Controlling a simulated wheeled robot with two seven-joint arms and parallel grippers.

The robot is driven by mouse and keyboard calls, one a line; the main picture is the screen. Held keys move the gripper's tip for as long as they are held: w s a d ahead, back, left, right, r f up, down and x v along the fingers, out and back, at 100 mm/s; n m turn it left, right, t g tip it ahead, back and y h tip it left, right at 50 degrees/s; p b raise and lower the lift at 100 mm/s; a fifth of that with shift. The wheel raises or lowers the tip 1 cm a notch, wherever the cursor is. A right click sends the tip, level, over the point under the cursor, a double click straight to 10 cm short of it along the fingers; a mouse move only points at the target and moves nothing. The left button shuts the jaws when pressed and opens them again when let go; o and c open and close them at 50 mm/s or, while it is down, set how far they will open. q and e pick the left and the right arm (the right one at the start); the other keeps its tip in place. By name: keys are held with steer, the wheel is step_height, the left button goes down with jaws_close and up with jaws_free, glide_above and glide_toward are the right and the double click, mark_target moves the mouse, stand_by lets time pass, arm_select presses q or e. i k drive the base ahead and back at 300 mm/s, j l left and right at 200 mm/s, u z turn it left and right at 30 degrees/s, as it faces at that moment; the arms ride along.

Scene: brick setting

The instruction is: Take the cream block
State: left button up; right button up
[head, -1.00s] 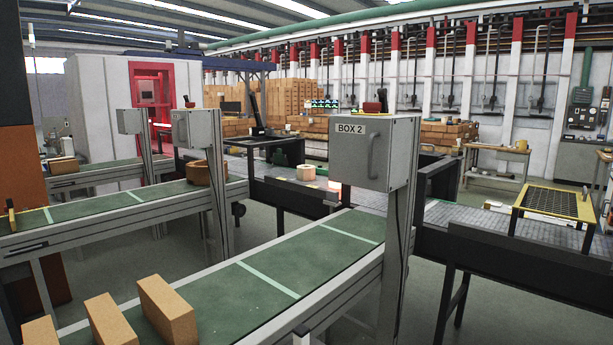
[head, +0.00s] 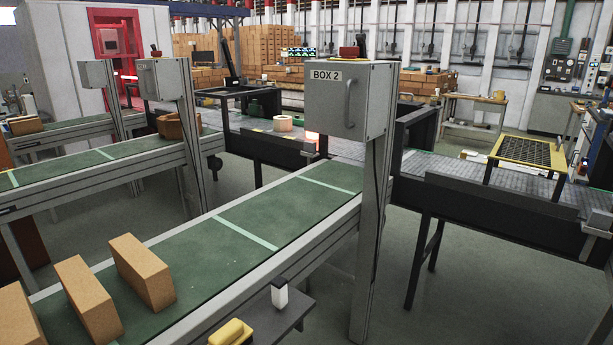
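No block that is plainly cream stands out. Three tan bricks stand on the green belt of the near conveyor at lower left: one farther along (head: 143,272), one in the middle (head: 88,299), and one cut by the left edge (head: 17,318). A small whitish upright piece with a dark top (head: 279,293) stands by the near conveyor's side, on a dark shelf (head: 270,318). A pale cream, round-looking piece (head: 283,123) sits farther back on the dark line. Neither of my grippers is in view.
A grey box marked BOX 2 (head: 350,101) on a post stands beside the near conveyor (head: 240,235). A yellow object (head: 231,333) is cut by the bottom edge. A yellow-framed grate (head: 527,157) stands at right. Bare floor (head: 470,280) shows at lower right.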

mark_target(282, 124)
steer(key=i+l+u, duration=0.3)
steer(key=i+l, duration=0.25)
steer(key=i+l+u, duration=0.35)
steer(key=i+l, duration=0.15)
steer(key=l, duration=0.15)
steer(key=i+l, duration=0.25)
steer(key=l, duration=0.15)
steer(key=i+l, duration=0.25)
steer(key=l, duration=0.15)
steer(key=i+l, duration=0.25)
steer(key=l, duration=0.15)
steer(key=i+l+u, duration=0.1)
steer(key=i+l, duration=0.15)
steer(key=l, duration=0.15)
steer(key=i+l, duration=0.25)
steer(key=l, duration=0.15)
steer(key=i+l, duration=0.2)
steer(key=l, duration=0.25)
steer(key=i+l, duration=0.25)
steer(key=l, duration=0.15)
